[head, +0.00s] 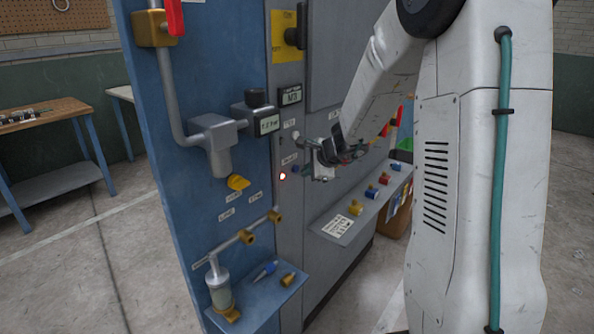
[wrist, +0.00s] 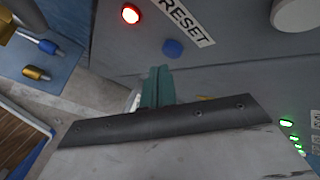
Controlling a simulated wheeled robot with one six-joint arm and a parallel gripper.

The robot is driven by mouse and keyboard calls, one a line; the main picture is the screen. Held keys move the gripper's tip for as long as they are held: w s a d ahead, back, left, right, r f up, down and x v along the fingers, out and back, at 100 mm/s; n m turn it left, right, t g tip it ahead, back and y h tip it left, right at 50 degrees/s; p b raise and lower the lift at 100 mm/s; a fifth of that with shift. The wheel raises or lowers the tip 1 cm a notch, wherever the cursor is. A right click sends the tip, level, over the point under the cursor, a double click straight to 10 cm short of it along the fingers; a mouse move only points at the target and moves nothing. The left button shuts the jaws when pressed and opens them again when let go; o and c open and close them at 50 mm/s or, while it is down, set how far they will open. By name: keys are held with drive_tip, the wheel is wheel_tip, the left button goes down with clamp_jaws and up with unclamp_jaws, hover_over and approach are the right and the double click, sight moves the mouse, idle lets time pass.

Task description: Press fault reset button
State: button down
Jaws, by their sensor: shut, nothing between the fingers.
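The fault reset button is a small round blue button (wrist: 173,47) on the grey panel, beside a white RESET label (wrist: 188,22) in the wrist view. A lit red lamp (wrist: 131,14) sits to its left. In the head view the blue button (head: 295,169) is small, with the red lamp (head: 282,176) to its lower left. My gripper (head: 315,168) is shut and empty, close in front of the panel, just right of the button. In the wrist view its teal fingertips (wrist: 157,70) lie just below the button, with a visible gap in the picture. The depth between them is unclear.
A blue panel with grey pipework (head: 212,140) stands left of the grey cabinet. A shelf (head: 262,300) with small fittings juts out low at left. Another ledge (head: 345,225) with coloured connectors lies below my gripper. A workbench (head: 45,115) stands at far left.

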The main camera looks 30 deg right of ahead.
drive_tip(key=shift+w, duration=0.15)
drive_tip(key=shift+w+a, duration=0.1)
drive_tip(key=shift+w, duration=0.15)
drive_tip(key=shift+w+a, duration=0.2)
drive_tip(key=shift+w, duration=0.25)
idle(0.6)
drive_tip(key=shift+s+d, duration=0.1)
drive_tip(key=shift+s, duration=0.1)
drive_tip(key=shift+s+d, duration=0.25)
drive_tip(key=shift+s, duration=0.4)
drive_tip(key=shift+s, duration=0.1)
drive_tip(key=s, duration=0.1)
drive_tip(key=s+d, duration=0.1)
drive_tip(key=s, duration=0.2)
drive_tip(key=shift+s+d, duration=0.25)
drive_tip(key=shift+d, duration=0.1)
idle(0.8)
